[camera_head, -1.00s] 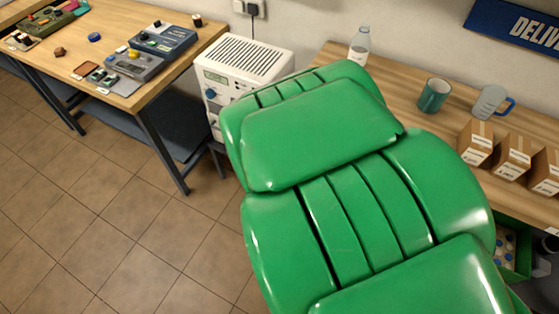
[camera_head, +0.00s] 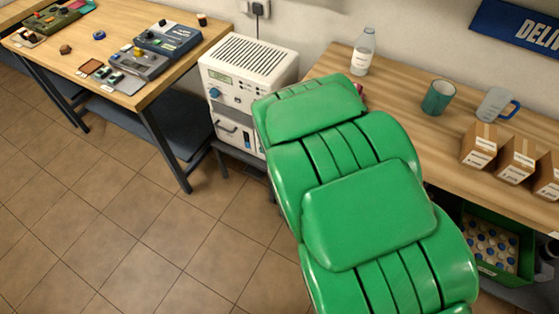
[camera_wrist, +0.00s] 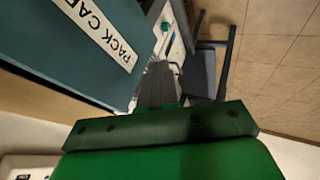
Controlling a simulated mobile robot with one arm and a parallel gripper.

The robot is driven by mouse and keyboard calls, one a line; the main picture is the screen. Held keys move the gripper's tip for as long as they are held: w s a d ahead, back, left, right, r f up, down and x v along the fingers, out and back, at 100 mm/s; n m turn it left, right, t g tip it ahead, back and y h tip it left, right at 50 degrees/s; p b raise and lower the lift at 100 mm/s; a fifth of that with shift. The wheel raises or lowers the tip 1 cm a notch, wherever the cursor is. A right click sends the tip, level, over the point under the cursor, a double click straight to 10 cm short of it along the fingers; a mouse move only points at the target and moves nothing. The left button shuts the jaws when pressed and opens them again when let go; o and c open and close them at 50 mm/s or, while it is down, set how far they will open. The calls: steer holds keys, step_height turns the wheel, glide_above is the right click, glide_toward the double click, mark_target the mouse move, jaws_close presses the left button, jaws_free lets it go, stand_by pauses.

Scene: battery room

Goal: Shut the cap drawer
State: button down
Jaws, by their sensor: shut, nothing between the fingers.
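A green drawer (camera_head: 485,267) full of white and blue caps stands open beneath the right-hand desk in the head view. My green arm covers the area left of it. My gripper (camera_wrist: 160,72) is shut and empty in the wrist view, its dark fingers beside a teal panel (camera_wrist: 75,55). The panel carries a partly visible white label reading "PACK CA". I cannot tell whether this panel belongs to the drawer, or whether the fingers touch it. In the head view my gripper is hidden behind the arm.
The right desk (camera_head: 400,100) holds a bottle (camera_head: 362,52), a teal mug (camera_head: 438,98), a clear mug (camera_head: 494,104) and cardboard boxes (camera_head: 520,160). A white device (camera_head: 247,70) stands between the desks. The tiled floor (camera_head: 180,245) at left is clear.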

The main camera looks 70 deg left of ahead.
steer(key=shift+w+a, duration=0.6)
steer(key=shift+w, duration=0.05)
steer(key=shift+a, duration=0.1)
steer(key=w+a, duration=0.3)
steer(key=shift+w+a+r, duration=0.1)
steer(key=shift+w+a, duration=0.2)
steer(key=shift+w, duration=0.1)
steer(key=s+d+r, duration=0.4)
steer(key=d+r, duration=0.3)
steer(key=d, duration=0.2)
steer(key=shift+r, duration=0.4)
stand_by(0.4)
